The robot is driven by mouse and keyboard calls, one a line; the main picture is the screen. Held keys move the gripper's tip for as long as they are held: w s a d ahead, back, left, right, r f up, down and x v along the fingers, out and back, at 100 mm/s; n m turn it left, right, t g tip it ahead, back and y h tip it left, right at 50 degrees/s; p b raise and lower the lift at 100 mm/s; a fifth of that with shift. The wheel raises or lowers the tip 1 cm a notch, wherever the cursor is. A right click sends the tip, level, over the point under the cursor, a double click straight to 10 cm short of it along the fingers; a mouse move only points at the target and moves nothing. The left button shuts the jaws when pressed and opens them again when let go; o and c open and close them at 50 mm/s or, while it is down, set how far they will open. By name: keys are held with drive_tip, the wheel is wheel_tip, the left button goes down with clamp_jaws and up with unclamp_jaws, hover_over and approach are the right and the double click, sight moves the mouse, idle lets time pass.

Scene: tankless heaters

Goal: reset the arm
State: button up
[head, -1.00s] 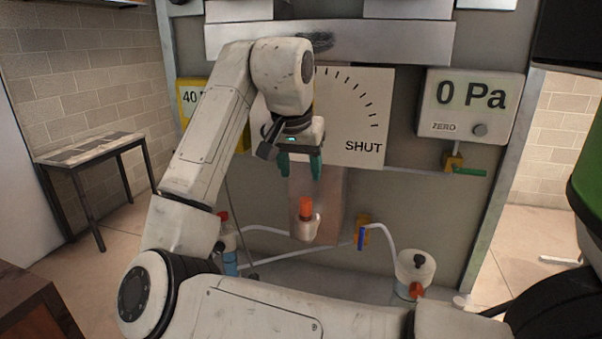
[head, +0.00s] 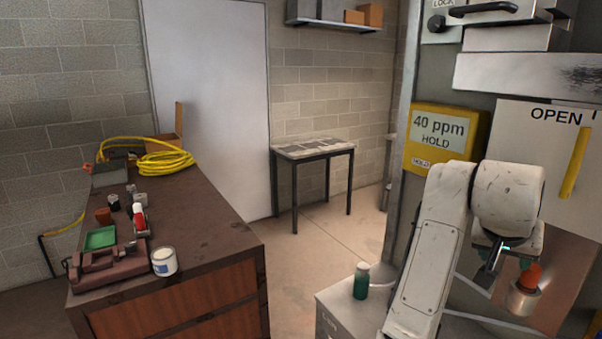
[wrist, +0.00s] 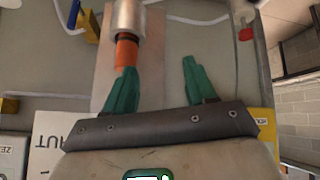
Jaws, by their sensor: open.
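My gripper (wrist: 160,68) is open and empty in the wrist view, with its two green fingers apart. The orange cap (wrist: 127,52) on a metal cylindrical fitting (wrist: 129,15) is close to the left fingertip; I cannot tell whether they touch. Nothing is between the fingers. In the head view my arm is bent at the lower right, in front of the heater panel. The orange cap (head: 530,276) shows there just right of my gripper, whose fingers are mostly hidden or too dark to make out.
A green bottle (head: 361,281) stands on a grey box (head: 335,310). A cluttered wooden workbench (head: 195,225) is at left. The floor (head: 320,235) between is clear.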

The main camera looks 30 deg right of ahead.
drive_tip(key=w+a+f+n+t+y, duration=0.1)
drive_tip(key=a+f+n+t+y, duration=0.1)
drive_tip(key=a+f+n, duration=0.55)
drive_tip(key=w+a+f+n+t+y, duration=0.1)
drive_tip(key=a+f+n+t, duration=0.15)
drive_tip(key=a+f, duration=0.9)
drive_tip(key=s+a+f+n+y, duration=0.35)
drive_tip(key=s+a+f, duration=0.35)
drive_tip(key=a+f, duration=0.25)
drive_tip(key=s+d+f+g, duration=0.1)
drive_tip(key=s+f+g, duration=0.4)
drive_tip(key=s, duration=0.5)
drive_tip(key=shift+s+d+f+m+y, duration=0.2)
drive_tip(key=shift+f+m+y, duration=0.25)
drive_tip(key=shift+f, duration=0.4)
